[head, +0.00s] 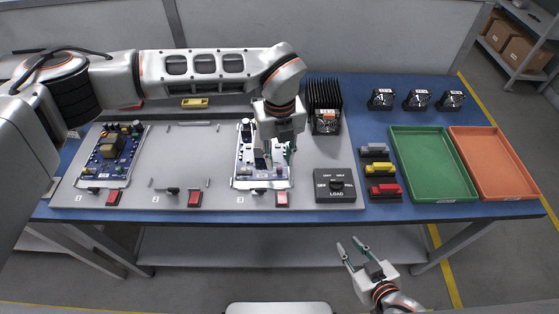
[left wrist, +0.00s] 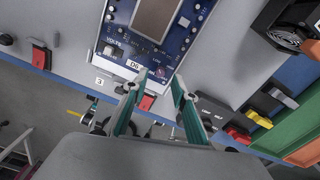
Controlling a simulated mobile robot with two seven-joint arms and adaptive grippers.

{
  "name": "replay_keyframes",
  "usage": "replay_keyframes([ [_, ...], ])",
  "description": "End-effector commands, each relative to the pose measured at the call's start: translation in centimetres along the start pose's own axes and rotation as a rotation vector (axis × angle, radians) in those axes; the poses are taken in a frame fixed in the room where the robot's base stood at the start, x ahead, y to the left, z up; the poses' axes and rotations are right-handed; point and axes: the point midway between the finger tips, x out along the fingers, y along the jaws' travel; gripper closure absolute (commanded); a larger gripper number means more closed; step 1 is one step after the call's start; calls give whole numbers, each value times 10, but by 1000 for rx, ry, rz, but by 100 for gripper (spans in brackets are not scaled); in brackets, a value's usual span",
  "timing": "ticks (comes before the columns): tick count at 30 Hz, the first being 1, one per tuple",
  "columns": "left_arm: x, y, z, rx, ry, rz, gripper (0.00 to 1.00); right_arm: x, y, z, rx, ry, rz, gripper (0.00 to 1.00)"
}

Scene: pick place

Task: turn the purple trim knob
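A small purple-pink spot that looks like the trim knob (left wrist: 160,73) shows in the left wrist view, low on the blue circuit board (left wrist: 186,44) and close to the left fingertip. It is too small to make out its shape or setting. The same board (head: 241,181) stands at station 3 in the head view, partly hidden by my left gripper. My left gripper (head: 279,158) points down over this board, fingers apart with nothing between them; they also show in the left wrist view (left wrist: 159,82). My right gripper (head: 349,244) is open and empty in front of the table, away from the board.
A black heatsink (head: 323,95) stands behind and right of the board. A dark LOAD box (head: 335,196) sits to its front right. Red switches (head: 282,199) line the front edge. Grey, yellow and red blocks (head: 380,169) and green (head: 433,165) and orange (head: 492,165) trays lie farther right.

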Motion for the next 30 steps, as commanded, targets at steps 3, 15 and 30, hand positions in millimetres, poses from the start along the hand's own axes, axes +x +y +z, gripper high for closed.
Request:
replay_keyframes([
  [3, 15, 0, 0, -1, 2, 0, 73, 0, 0, -1, 0, 1, 0, 75],
  [15, 25, 0, 0, 1, 0, -1, 73, 0, 0, -2, 1, 2, 0, 75],
  [30, 25, 0, 0, 20, 1, -1, 100, 0, 0, -2, 1, 2, 0, 75],
])
